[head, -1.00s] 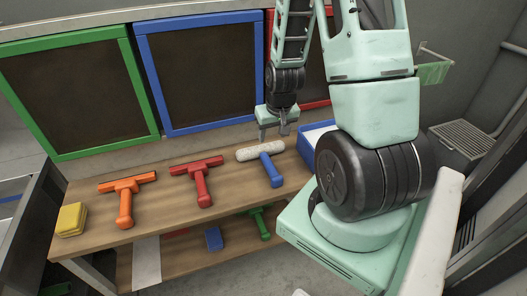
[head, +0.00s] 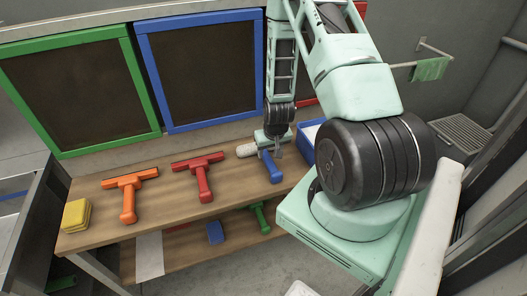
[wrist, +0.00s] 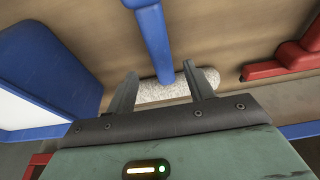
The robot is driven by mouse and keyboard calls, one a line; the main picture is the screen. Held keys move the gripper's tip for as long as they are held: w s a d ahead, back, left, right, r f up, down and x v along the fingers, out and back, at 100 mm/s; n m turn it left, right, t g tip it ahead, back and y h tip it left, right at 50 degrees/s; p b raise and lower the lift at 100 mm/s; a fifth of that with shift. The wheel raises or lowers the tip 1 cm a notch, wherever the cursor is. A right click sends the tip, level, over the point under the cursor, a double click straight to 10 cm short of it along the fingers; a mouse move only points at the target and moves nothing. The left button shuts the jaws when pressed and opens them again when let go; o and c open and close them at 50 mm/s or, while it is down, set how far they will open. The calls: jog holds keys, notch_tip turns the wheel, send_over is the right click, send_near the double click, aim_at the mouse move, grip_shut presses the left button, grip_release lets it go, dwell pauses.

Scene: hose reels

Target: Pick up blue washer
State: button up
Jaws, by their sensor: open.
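The blue washer lies on the wooden table, with a blue handle (head: 272,168) and a fluffy white head (head: 246,150). My gripper (head: 273,149) is open, low over the washer where handle and head meet, and covers part of the head in the head view. In the wrist view my two fingers (wrist: 160,72) are spread, one on each side of the blue handle (wrist: 151,40), with the white head (wrist: 165,90) running across between and past them. I cannot tell whether the fingers touch the washer.
A red squeegee (head: 202,178) and an orange squeegee (head: 127,197) lie to the left, with yellow sponges (head: 76,215) at the table's end. A blue bin (head: 308,135) stands close on the right. Framed boards, one blue-edged (head: 202,125), stand behind. A lower shelf holds a blue sponge (head: 215,233).

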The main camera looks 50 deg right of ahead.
aim_at(268, 157)
jog(key=shift+p+x, duration=1.2)
jog(key=shift+x, duration=1.55)
jog(key=shift+w+a, duration=0.1)
jog(key=c, duration=1.1)
